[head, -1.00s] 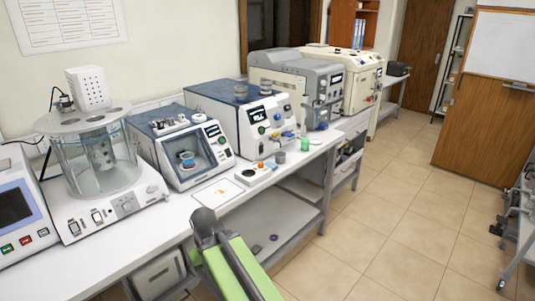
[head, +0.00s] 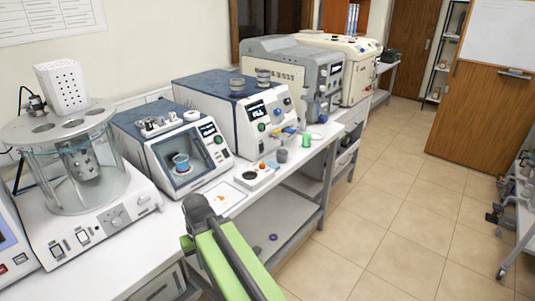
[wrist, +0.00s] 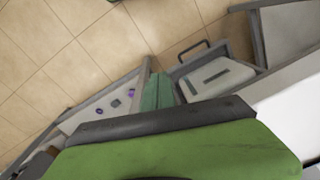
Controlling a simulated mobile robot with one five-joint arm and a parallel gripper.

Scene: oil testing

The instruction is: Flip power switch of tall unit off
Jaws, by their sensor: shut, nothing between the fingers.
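The tallest unit on the bench (head: 110,228) stands at the left of the head view, with a glass vessel (head: 85,185) and a white perforated block (head: 62,87) on top. Two small rocker-like switches, the left one (head: 56,251) and the right one (head: 82,236), sit on its white front panel beside a knob. Their on or off position is too small to tell.
To the right stand a blue-topped tester with a window (head: 180,160), a larger blue-topped unit (head: 240,118) and a grey machine (head: 290,75). A small device (head: 255,177) and a green container (head: 306,140) lie near the bench's front edge. The tiled floor (head: 400,210) at right is open.

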